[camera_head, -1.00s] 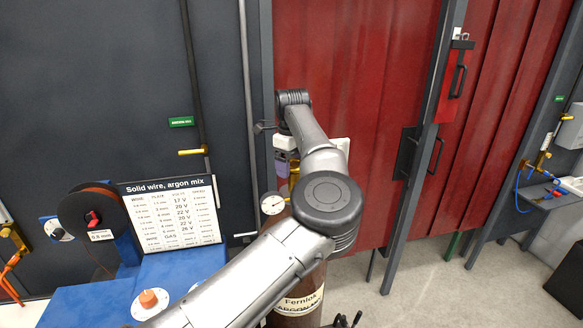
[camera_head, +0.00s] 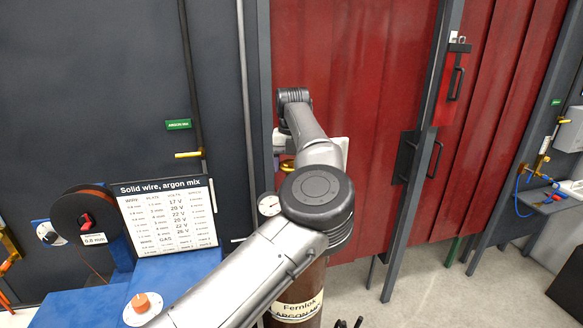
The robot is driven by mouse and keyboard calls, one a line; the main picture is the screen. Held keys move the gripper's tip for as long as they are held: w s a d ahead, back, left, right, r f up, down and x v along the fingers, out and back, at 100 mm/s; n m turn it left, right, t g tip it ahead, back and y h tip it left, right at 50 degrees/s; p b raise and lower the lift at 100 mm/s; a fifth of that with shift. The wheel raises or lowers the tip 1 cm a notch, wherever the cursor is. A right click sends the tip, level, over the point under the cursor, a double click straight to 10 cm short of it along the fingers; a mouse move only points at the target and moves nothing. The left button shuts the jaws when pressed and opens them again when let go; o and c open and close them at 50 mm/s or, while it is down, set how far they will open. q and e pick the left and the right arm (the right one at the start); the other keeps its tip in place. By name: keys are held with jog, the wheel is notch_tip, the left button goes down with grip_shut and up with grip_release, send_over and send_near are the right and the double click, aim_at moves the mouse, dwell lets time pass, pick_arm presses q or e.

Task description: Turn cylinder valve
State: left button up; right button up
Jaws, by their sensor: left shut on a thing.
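The gas cylinder (camera_head: 297,308) is dark brown with a cream label reading "Fernlox" and "ARGON MIX". It stands upright behind my left arm, which hides most of its upper part. A round white-faced gauge (camera_head: 268,204) shows just left of the arm's elbow. A bit of the yellow brass cylinder valve (camera_head: 288,166) shows above the gauge. My left gripper (camera_head: 284,160) points down there, shut on the valve. Its fingertips are mostly hidden by my own arm. My right gripper is not in view.
A blue welding unit (camera_head: 70,305) with an orange-centred knob (camera_head: 142,303), a wire spool (camera_head: 88,216) and a settings chart (camera_head: 170,216) stands at left. A red curtain (camera_head: 370,90) and grey posts stand behind. The floor at right is partly clear.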

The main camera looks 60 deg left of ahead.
pick_arm(q)
jog(key=m+b, duration=0.1)
jog(key=m, duration=0.2)
jog(key=m+b, duration=0.1)
jog(key=m, duration=0.2)
jog(key=shift+w+d, duration=0.1)
jog(key=shift+d, duration=0.1)
jog(key=m+b, duration=0.1)
jog(key=m, duration=0.3)
jog(key=shift+d, duration=0.1)
jog(key=shift+r+m+b, duration=0.1)
jog(key=shift+m+b, duration=0.3)
jog(key=shift+m, duration=0.5)
jog(key=o, duration=0.9)
jog(key=shift+r+p, duration=1.6)
jog(key=shift+r, duration=5.25)
